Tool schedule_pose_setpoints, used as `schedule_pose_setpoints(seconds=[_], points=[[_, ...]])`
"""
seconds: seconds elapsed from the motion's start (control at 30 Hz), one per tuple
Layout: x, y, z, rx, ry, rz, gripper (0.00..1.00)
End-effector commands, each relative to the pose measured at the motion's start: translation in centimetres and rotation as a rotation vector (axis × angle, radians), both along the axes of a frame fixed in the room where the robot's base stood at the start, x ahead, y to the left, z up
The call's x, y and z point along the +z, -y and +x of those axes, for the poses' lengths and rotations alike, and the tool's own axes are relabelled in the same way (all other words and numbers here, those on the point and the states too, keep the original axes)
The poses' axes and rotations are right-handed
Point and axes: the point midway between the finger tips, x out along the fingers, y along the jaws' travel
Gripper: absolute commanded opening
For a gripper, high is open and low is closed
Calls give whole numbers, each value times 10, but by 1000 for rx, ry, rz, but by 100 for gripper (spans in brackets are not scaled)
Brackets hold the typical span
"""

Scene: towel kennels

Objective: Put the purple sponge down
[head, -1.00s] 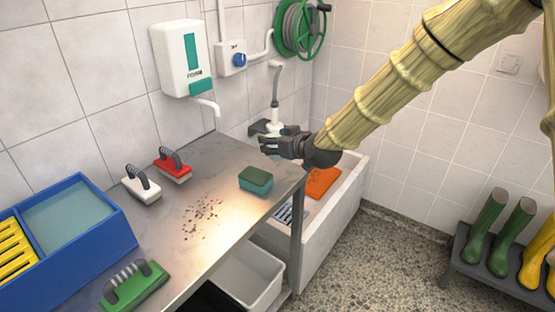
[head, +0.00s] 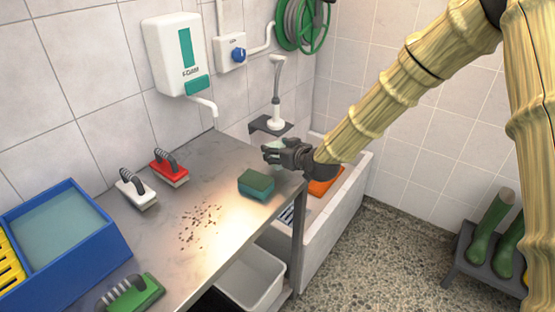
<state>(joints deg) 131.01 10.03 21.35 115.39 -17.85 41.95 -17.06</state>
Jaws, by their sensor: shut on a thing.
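My gripper (head: 270,154) is over the far right end of the steel table (head: 222,163), beyond the green sponge. It is shut on a small pale green thing (head: 276,147), mostly hidden by the dark fingers. I cannot tell what it is or whether it touches the table. No purple sponge shows in the view. A sponge (head: 256,186) with a dark green top and teal body lies on the table, just nearer than my gripper and apart from it.
A red brush (head: 169,172), a white brush (head: 137,193) and a green brush (head: 135,297) lie on the table. Brown crumbs (head: 199,222) lie mid-table. A blue tray (head: 100,248) fills the left. A trough (head: 345,195) with an orange thing (head: 322,187) stands right.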

Motion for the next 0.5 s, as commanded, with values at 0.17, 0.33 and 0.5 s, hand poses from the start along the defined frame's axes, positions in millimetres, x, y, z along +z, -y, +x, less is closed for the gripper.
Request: schedule_pose_setpoints(seconds=[0.17, 0.33, 0.5], points=[[-21, -1, -1, 2, -6, 0, 46], [-36, -1, 0, 1, -3, 0, 46], [-37, -1, 0, 2, -1, 0, 46]])
